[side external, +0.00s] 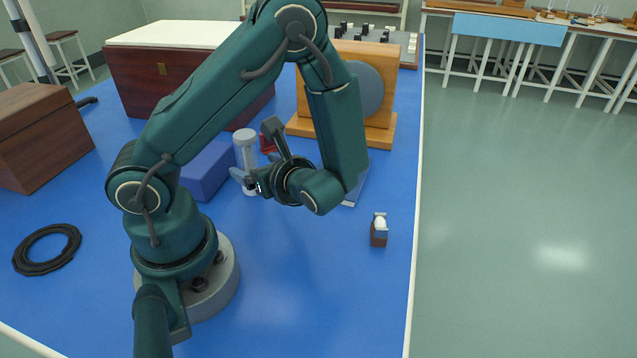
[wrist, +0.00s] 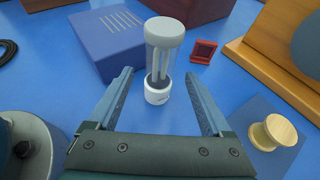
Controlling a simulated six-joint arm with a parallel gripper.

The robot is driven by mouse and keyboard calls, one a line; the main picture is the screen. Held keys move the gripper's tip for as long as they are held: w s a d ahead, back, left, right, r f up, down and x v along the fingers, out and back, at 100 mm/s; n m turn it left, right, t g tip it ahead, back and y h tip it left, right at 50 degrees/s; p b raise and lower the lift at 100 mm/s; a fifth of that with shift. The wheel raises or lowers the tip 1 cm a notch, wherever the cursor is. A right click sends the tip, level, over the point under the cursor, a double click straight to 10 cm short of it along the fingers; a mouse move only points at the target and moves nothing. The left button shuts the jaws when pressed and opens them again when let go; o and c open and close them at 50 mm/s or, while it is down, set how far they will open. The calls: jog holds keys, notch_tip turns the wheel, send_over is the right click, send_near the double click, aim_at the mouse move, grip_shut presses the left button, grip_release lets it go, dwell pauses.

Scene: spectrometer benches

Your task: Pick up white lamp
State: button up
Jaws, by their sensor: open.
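The white lamp (wrist: 163,50) is an upright clear tube with pale rods inside, a light grey cap and a white base. It stands on the blue bench top, and also shows in the side view (side external: 246,160), partly hidden by my gripper (side external: 254,152). In the wrist view my gripper (wrist: 160,73) is open, with one finger to each side of the lamp in the picture. The lamp appears just ahead of and between the fingertips, not clamped; I cannot tell whether either finger touches it.
A blue box (wrist: 107,42) stands close left of the lamp. A small red frame (wrist: 203,51) lies to its right, with a wooden stand (side external: 382,128) beyond. A wooden knob (wrist: 273,132) sits on a blue plate at right. A small brown block with white top (side external: 379,232) stands near the bench edge.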

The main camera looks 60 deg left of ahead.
aim_at(253, 164)
jog(key=shift+x, duration=2.15)
grip_shut()
